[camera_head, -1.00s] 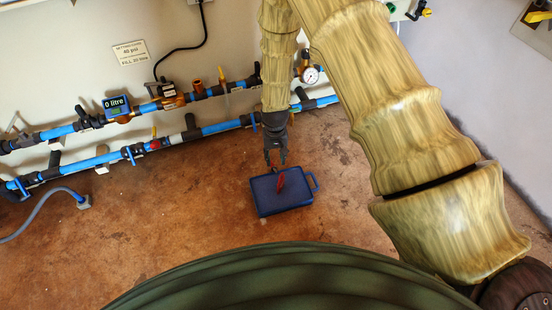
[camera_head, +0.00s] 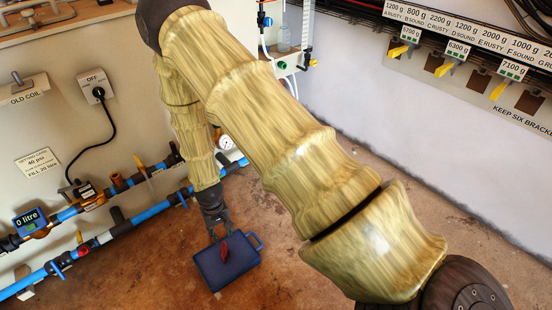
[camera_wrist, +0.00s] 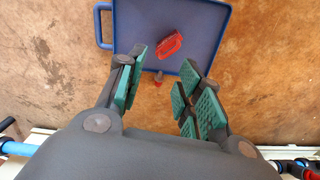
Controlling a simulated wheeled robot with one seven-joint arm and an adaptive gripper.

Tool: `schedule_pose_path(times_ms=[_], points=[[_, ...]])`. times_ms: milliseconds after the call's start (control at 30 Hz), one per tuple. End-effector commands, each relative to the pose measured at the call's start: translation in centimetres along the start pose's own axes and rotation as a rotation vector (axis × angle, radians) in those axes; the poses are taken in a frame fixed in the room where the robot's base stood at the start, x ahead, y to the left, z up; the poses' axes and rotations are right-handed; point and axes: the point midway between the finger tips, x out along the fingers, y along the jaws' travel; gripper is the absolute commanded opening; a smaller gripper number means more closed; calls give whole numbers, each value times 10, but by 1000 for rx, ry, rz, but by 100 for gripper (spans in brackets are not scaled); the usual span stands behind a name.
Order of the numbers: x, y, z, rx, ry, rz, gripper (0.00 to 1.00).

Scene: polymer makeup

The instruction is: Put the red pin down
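A red looped piece (camera_wrist: 170,44), which looks like the red pin or its handle, is over the blue case (camera_wrist: 205,12) in the wrist view. It also shows as a red shape (camera_head: 224,252) in the head view. In the head view my gripper (camera_head: 219,234) is just behind the red shape.
The blue case lies on bare brown floor (camera_head: 165,275). Blue pipes (camera_head: 150,212) with valves and a gauge (camera_head: 225,142) run along the wall behind and left. Brackets with yellow parts (camera_head: 443,69) hang on the right wall. Floor to the case's right is free.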

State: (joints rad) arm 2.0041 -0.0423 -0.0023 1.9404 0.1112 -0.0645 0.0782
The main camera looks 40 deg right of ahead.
Motion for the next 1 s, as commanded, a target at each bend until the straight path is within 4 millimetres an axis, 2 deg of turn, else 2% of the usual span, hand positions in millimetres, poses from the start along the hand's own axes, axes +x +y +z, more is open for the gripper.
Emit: schedule_pose_path(times_ms=[33, 167, 200, 300, 400, 500, 667, 1000], points=[[17, 9, 33, -7, -14, 5, 36], [46, 29, 115, -39, -15, 9, 36], [51, 35, 141, -49, -15, 9, 36], [57, 47, 202, -71, -15, 4, 36], [55, 54, 252, -91, -13, -4, 36], [50, 59, 286, -101, -9, -12, 36], [43, 65, 310, -112, -4, -20, 36], [42, 65, 311, -113, -1, -20, 36]])
